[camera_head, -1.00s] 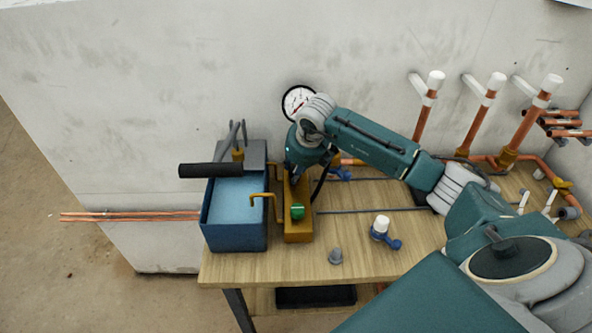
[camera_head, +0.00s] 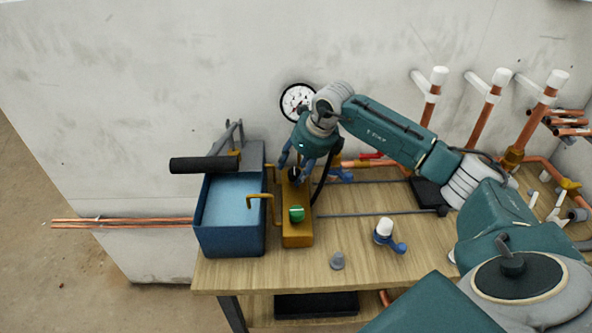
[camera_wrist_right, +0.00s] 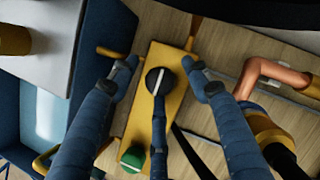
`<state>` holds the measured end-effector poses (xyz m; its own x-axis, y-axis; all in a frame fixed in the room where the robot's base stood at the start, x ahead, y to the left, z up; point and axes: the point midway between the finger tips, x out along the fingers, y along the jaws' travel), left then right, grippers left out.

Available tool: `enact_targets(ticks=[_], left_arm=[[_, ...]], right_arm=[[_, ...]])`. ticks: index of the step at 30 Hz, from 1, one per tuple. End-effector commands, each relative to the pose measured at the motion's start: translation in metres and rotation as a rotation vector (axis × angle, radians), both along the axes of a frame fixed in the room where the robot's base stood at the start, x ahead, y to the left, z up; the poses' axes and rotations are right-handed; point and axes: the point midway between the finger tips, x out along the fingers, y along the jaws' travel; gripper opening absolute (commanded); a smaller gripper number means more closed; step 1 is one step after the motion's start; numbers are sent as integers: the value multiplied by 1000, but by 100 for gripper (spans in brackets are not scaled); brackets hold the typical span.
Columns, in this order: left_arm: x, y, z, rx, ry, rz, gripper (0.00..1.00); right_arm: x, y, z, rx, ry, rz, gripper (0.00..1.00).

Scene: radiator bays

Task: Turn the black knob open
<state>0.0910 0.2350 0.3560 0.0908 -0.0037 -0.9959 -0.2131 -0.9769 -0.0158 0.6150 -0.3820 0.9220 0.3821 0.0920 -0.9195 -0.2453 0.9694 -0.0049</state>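The black knob (camera_head: 294,175) sits on top of the yellow box (camera_head: 297,234), towards its back end. In the right wrist view the knob (camera_wrist_right: 158,80) shows a white line that runs roughly along the length of the box (camera_wrist_right: 140,122). My right gripper (camera_head: 299,165) is above the back of the box. In the wrist view the fingers of my right gripper (camera_wrist_right: 165,78) are spread, one on each side of the knob with clear gaps. The third finger comes from below, its tip at or over the knob's lower edge; contact cannot be told. My left gripper is not in view.
A green knob (camera_head: 296,213) is at the front of the box. A blue tank (camera_head: 230,245) with a black-handled lever (camera_head: 203,165) stands close on the left. A gauge (camera_head: 297,102) is behind. A blue valve (camera_head: 386,233) and grey cap (camera_head: 337,261) lie on the bench (camera_head: 350,277).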

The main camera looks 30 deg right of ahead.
Motion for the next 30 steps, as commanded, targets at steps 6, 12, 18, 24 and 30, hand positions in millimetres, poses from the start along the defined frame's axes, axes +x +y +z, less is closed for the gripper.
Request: enact_targets(ticks=[6,12,18,24,30], left_arm=[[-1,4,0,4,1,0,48],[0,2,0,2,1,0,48],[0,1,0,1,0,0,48],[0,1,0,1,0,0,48],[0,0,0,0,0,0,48]], right_arm=[[-3,1,0,1,6,1,48],[-13,-2,26,-1,4,2,48],[-29,-7,67,-1,2,2,48],[-40,-10,97,1,1,0,48],[-45,-11,108,1,4,1,48]])
